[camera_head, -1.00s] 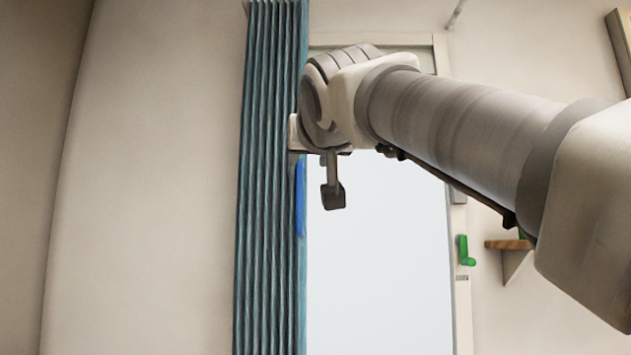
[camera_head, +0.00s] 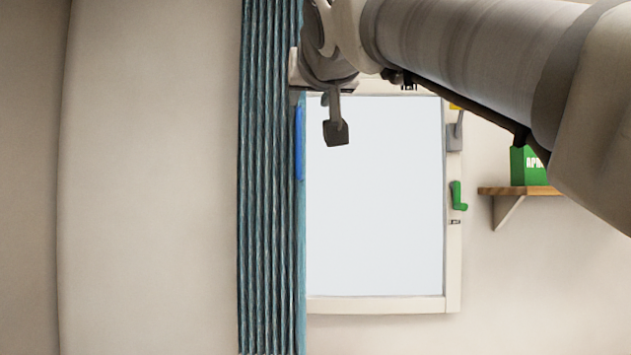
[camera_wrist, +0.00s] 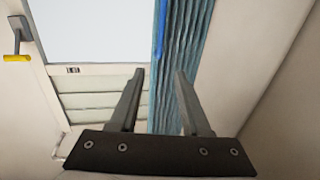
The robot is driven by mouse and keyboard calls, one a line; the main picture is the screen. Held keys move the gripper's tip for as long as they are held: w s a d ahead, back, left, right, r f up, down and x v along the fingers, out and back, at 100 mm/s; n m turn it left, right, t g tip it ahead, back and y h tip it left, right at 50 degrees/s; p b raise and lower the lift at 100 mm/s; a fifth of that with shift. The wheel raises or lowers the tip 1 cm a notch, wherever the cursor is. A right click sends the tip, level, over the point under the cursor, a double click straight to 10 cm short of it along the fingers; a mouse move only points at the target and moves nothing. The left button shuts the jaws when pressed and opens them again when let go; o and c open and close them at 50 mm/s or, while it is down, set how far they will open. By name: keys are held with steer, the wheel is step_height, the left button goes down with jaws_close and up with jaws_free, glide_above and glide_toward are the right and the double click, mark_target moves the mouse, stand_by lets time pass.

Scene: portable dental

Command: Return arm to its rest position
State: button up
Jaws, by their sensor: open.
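My arm crosses the upper right of the head view, with my gripper (camera_head: 335,128) at its end, in front of the window and close to the blue-green curtain (camera_head: 268,200) in that picture. In the wrist view my gripper (camera_wrist: 157,76) shows two fingers standing apart with nothing between them. The curtain (camera_wrist: 190,50) and slatted panels show behind the fingers. In the head view only part of the gripper shows below the wrist.
A white-framed window (camera_head: 375,200) fills the middle of the head view. A green handle (camera_head: 457,196) is on its right frame. A wooden shelf (camera_head: 520,191) holds a green box (camera_head: 522,166). A blue strip (camera_head: 299,145) runs along the curtain edge. Plain wall lies left.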

steer(key=s+d+f+g+h, duration=0.1)
steer(key=s+d+f+g, duration=0.3)
steer(key=f, duration=1.3)
steer(key=s+d+f+m+g+h, duration=0.1)
steer(key=s+d+f+g, duration=0.3)
steer(key=s+f, duration=0.6)
steer(key=s+d+f+g+p, duration=0.1)
steer(key=s+d+f+g, duration=0.3)
steer(key=f, duration=1.9)
steer(key=s+d, duration=0.2)
steer(key=s, duration=0.1)
steer(key=shift+s+d+f+m+h, duration=0.3)
steer(key=shift+s+d+m+h, duration=0.1)
